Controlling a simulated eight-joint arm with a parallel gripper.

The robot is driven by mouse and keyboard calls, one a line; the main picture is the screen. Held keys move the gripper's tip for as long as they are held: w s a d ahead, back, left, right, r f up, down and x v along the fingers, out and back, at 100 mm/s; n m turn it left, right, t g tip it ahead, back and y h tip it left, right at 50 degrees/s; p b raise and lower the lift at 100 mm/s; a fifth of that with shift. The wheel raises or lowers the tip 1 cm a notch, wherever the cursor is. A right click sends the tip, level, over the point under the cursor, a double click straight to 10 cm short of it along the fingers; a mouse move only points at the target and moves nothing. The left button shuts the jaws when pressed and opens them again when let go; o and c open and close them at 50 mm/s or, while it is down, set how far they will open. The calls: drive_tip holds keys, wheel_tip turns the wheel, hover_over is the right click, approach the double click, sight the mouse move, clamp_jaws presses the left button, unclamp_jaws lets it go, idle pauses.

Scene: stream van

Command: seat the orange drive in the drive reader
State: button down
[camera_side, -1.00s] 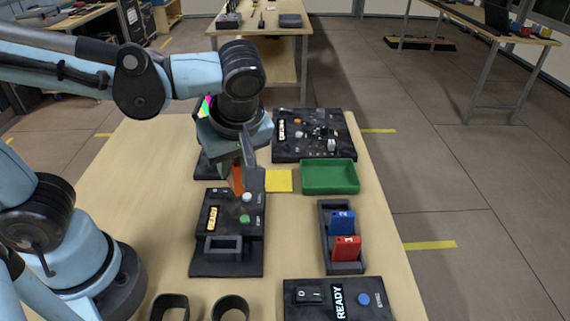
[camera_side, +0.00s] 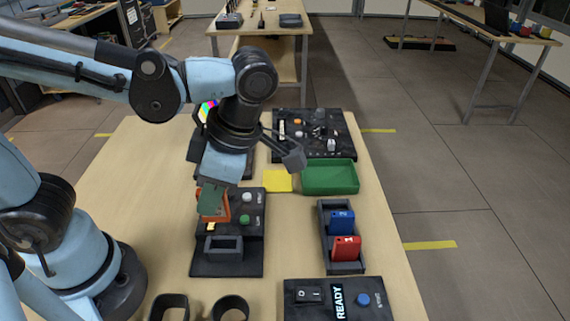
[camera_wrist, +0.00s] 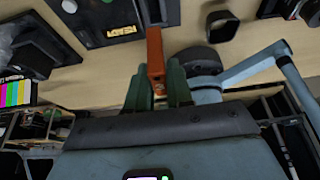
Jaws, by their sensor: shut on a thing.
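The orange drive (camera_side: 226,206) is held in my gripper (camera_side: 211,202), which is shut on it. In the wrist view the orange drive (camera_wrist: 155,48) sticks out from between the green fingers of my gripper (camera_wrist: 158,80). The drive reader (camera_side: 200,262) is a black box with a raised rectangular slot (camera_side: 224,247) near its front; the slot looks empty. The drive is above the reader's back part, apart from the slot, and covers most of its lit label. The reader (camera_wrist: 90,20) also shows at the top of the wrist view.
A grey rack (camera_side: 327,263) right of the reader holds a blue drive (camera_side: 342,222) and a red drive (camera_side: 346,247). A green tray (camera_side: 330,178) and yellow note (camera_side: 278,181) lie behind. A READY panel (camera_side: 372,313) and two dark ring-shaped things are in front.

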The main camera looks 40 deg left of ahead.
sight(217, 219)
drive_tip(key=shift+f, duration=2.9)
drive_tip(key=shift+f, duration=1.95)
drive_tip(key=c, duration=0.9)
unclamp_jaws()
drive_tip(key=shift+w+r, duration=0.1)
drive_tip(key=v, duration=1.2)
